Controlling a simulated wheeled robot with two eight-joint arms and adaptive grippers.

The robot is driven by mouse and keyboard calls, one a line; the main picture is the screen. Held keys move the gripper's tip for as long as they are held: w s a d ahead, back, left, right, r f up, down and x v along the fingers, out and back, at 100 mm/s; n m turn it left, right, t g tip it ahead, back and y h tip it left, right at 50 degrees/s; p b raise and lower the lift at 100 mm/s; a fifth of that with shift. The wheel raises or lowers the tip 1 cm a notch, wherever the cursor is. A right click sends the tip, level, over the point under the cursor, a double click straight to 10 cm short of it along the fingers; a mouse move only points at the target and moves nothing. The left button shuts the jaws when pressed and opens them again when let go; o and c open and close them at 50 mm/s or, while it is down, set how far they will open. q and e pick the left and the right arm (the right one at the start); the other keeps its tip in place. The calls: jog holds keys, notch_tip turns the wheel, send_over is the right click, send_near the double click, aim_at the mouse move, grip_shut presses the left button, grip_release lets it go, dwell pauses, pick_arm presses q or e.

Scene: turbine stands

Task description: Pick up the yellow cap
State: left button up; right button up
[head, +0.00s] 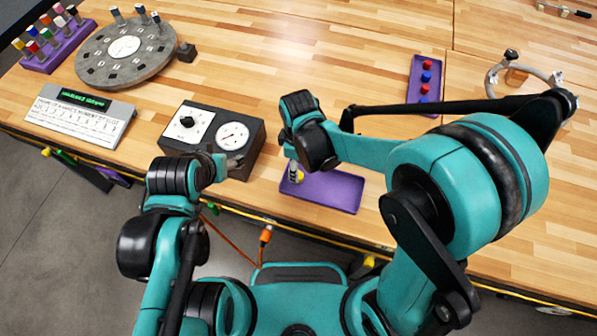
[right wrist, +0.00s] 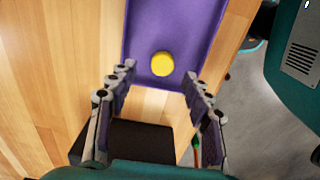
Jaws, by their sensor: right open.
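The yellow cap (right wrist: 161,63) lies in the purple tray (right wrist: 188,18), near the tray's near end in the right wrist view. In the head view the cap (head: 299,177) shows partly behind my right gripper (head: 294,172), at the left end of the purple tray (head: 335,188). In the right wrist view my right gripper (right wrist: 163,84) is open and empty. Its two fingers point toward the cap, with the cap just beyond the fingertips and between their lines. My left gripper (head: 236,163) is beside the black dial box, small and dark, so its opening is unclear.
The black box with two dials (head: 210,137) stands left of the tray. A display panel (head: 80,115), a round grey turntable (head: 126,50) and a rack of coloured pegs (head: 52,45) are farther left. The bench between is clear.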

notch_tip(320, 180, down, 5)
jog(key=shift+s+r+b, duration=0.1)
jog(key=shift+s+b, duration=0.05)
jog(key=shift+b, duration=0.5)
jog(key=c, duration=0.9)
jog(key=shift+r, duration=0.15)
